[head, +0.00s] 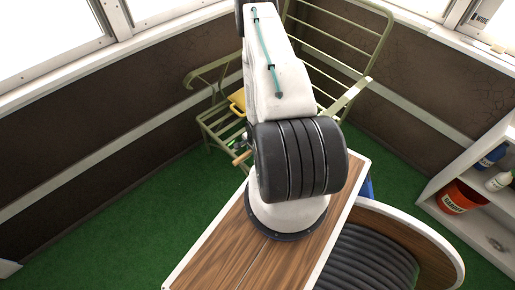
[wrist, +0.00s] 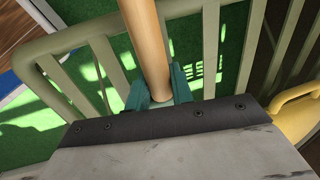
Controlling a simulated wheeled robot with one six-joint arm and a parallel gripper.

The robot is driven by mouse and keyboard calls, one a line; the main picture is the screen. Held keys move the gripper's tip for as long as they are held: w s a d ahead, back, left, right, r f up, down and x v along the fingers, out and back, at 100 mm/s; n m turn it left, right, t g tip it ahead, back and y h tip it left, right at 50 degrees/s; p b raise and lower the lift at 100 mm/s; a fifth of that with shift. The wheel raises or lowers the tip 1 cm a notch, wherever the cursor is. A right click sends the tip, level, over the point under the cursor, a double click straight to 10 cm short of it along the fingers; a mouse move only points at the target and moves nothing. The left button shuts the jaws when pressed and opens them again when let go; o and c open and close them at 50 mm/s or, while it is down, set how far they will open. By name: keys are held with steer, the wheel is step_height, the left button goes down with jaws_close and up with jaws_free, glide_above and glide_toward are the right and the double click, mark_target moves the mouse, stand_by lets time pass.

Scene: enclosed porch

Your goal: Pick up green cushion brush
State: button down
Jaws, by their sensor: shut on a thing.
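In the wrist view, my gripper (wrist: 160,92) has its two teal fingers closed on the wooden handle of the brush (wrist: 148,40). The handle runs up from between the fingers and out of the top of the picture. The brush's green part does not show in the wrist view. In the head view, a short piece of the wooden handle (head: 242,158) shows left of my arm, in front of the bench. My arm hides most of my gripper there.
An olive metal bench (head: 218,118) with slats stands right by my gripper. A yellow object (head: 237,97) is on it and also shows in the wrist view (wrist: 300,112). A white shelf (head: 430,188) with a red bucket (head: 459,198) stands at right. Green floor (head: 150,220) is clear at left.

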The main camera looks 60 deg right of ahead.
steer(key=shift+r, duration=0.15)
steer(key=shift+r, duration=0.65)
step_height(320, 180, up, 2)
steer(key=shift+r, duration=0.15)
steer(key=s+d, duration=0.1)
steer(key=d, duration=0.4)
steer(key=s+d, duration=0.1)
steer(key=d, duration=0.5)
steer(key=s+d, duration=0.2)
steer(key=d, duration=0.4)
steer(key=shift+s+d+f, duration=0.1)
steer(key=shift+d+f, duration=0.1)
steer(key=shift+d, duration=0.05)
